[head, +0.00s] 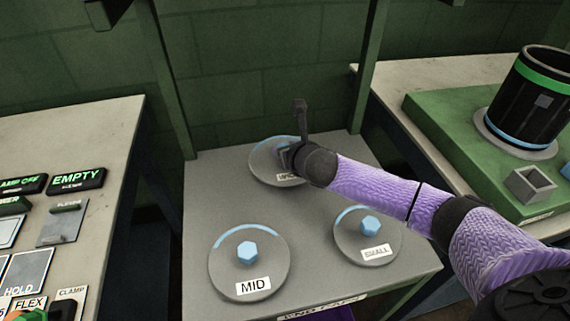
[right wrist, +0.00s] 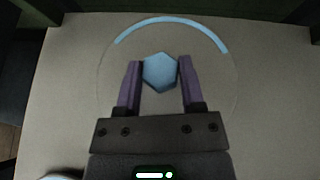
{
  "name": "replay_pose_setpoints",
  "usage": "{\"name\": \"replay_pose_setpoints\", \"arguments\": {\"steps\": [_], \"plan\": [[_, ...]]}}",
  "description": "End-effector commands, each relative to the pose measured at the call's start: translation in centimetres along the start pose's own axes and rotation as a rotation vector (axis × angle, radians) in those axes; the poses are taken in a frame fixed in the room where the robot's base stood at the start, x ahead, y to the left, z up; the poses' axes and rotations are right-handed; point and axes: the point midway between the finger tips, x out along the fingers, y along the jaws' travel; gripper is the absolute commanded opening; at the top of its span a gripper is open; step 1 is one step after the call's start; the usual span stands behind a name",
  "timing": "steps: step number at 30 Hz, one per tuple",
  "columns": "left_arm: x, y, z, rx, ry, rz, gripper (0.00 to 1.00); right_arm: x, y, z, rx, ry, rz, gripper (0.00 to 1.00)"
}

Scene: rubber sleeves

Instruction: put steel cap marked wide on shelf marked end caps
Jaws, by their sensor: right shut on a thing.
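The steel cap (head: 262,166) is a round grey disc with a blue arc and a blue hex knob, at the back of the grey shelf (head: 200,205). Its label is mostly covered by my right gripper (head: 290,156). The shelf's front-edge label (head: 318,309) is partly cut off. In the right wrist view my right gripper (right wrist: 159,75) has its two purple fingers on either side of the blue hex knob (right wrist: 160,73), shut on it. The cap appears to rest flat on the shelf; a small gap beneath cannot be ruled out. My left gripper is not in view.
Caps marked MID (head: 248,272) and SMALL (head: 367,246) lie nearer on the shelf. Green posts (head: 172,80) stand at its back corners. A control bench (head: 80,130) is left; a green board with a black cylinder (head: 530,95) is right.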

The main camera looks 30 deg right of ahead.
Motion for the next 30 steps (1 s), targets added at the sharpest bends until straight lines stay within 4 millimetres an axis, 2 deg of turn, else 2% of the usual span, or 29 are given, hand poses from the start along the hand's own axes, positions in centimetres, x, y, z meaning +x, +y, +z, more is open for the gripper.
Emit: {"name": "replay_pose_setpoints", "arguments": {"steps": [1,2,12,13,17,26,30], "plan": [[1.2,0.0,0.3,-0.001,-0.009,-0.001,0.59,0.9,0.0,-1.7,0.002,0.005,0.0,0.0],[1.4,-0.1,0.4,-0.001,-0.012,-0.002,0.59,1.1,0.0,-2.0,0.001,0.005,0.0,0.0],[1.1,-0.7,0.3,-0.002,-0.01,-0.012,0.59,1.0,0.0,-1.9,0.0,0.0,0.0,0.0],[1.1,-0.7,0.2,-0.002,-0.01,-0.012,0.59,1.0,0.0,-1.9,0.001,0.001,-0.001,0.56],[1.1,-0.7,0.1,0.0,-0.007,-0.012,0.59,1.0,0.0,-1.8,0.0,0.001,-0.001,0.84],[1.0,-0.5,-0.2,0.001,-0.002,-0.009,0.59,0.9,0.0,-1.7,0.0,0.0,0.0,0.85],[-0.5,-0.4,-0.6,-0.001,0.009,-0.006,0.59,-1.3,0.0,-1.2,-0.002,0.0,0.001,0.85]]}}
